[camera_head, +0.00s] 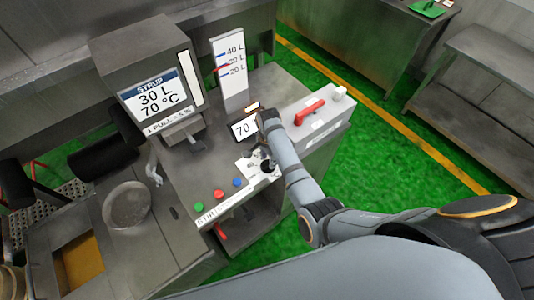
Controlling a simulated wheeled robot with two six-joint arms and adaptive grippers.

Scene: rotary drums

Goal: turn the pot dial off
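The pot's control panel (244,166) is a light plate with small markings on the front edge of the steel machine. My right arm comes in from the right and bends down over this panel. My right gripper (266,163) is small and dark here, at or just above the panel. The dial cannot be told apart from the dark gripper parts, so its setting and any contact are unclear. I cannot see whether the fingers are open or shut. A small display (243,128) beside the wrist reads 70. My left gripper is not in view.
Red, green and blue buttons (219,194) sit left of the panel. A syrup display box (150,95) reads 30 L and 70 °C. A level gauge (231,70) stands behind. A red handle (309,112) lies right of my wrist. Green floor (365,150) is clear to the right.

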